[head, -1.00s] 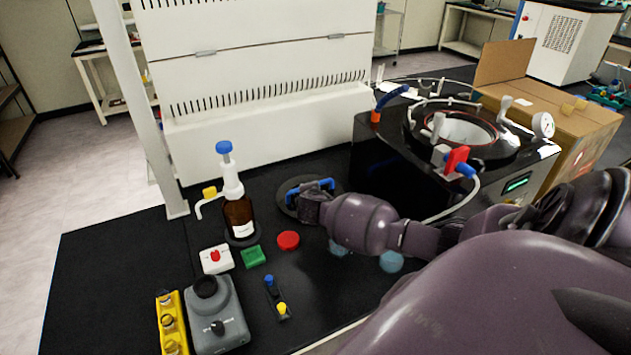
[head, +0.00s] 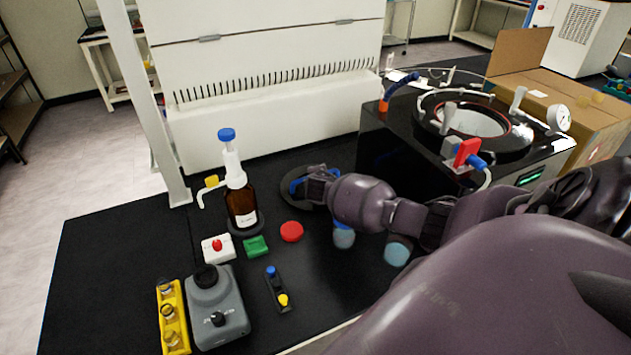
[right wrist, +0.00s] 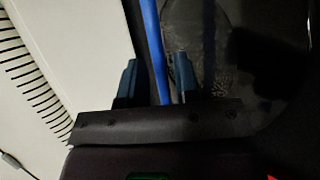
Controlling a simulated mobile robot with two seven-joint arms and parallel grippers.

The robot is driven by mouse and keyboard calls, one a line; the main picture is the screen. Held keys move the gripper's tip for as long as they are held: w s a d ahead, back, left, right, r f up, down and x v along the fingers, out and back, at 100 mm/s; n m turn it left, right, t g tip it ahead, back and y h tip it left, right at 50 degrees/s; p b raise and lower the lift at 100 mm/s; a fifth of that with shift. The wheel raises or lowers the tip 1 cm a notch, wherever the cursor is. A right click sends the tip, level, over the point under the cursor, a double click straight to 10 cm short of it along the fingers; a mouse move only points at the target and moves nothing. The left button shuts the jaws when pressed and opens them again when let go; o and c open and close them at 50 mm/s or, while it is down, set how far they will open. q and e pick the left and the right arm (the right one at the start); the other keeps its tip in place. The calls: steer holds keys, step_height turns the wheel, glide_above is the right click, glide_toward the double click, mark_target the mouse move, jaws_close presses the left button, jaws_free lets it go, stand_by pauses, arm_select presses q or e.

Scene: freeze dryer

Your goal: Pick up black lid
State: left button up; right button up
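The black lid (head: 289,193) is a round dark disc with a blue handle, lying on the black bench beside the white cabinet. My right gripper (head: 309,184) is at the lid and hides much of it. In the right wrist view, the blue handle (right wrist: 155,45) runs between the two fingertips of my right gripper (right wrist: 158,80), with a narrow dark gap on each side. The fingers look open around the handle. The lid's clear-looking disc (right wrist: 215,50) shows at the right. My left gripper is not in view.
A brown dispenser bottle (head: 240,205), red cap (head: 291,231), green block (head: 256,246) and grey mixer (head: 217,315) stand left of my arm. Blue-tinted round items (head: 397,252) sit below it. The black freeze dryer (head: 400,140) stands behind, the white cabinet (head: 265,125) close by.

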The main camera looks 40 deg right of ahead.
steer(key=shift+b+x, duration=0.75)
steer(key=shift+x, duration=1.8)
steer(key=shift+w+r, duration=0.1)
steer(key=shift+r, duration=0.05)
jaws_close()
